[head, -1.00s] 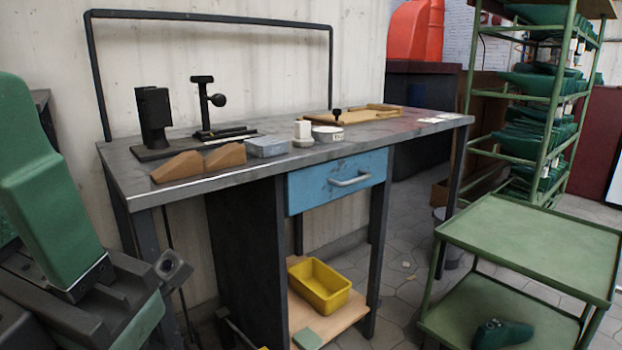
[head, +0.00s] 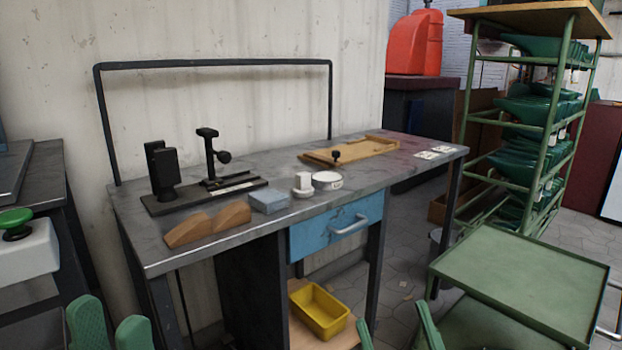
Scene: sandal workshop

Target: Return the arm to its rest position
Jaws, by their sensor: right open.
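My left gripper (head: 111,312) shows at the bottom left as two green fingertips with a narrow gap between them. It is empty, in front of the left end of the workbench. My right gripper (head: 391,312) shows at the bottom edge as two green fingers set well apart. It is open and empty, in front of the bench and left of the green cart. Both wrists and most of both arms are out of view.
The dark workbench (head: 280,213) holds a black stand, brown wedges, a grey-blue box, a white dish and a wooden board. A yellow bin (head: 320,312) sits on its lower shelf. The green cart (head: 520,285) and the loaded rack (head: 551,120) stand right. Another table (head: 40,185) is left.

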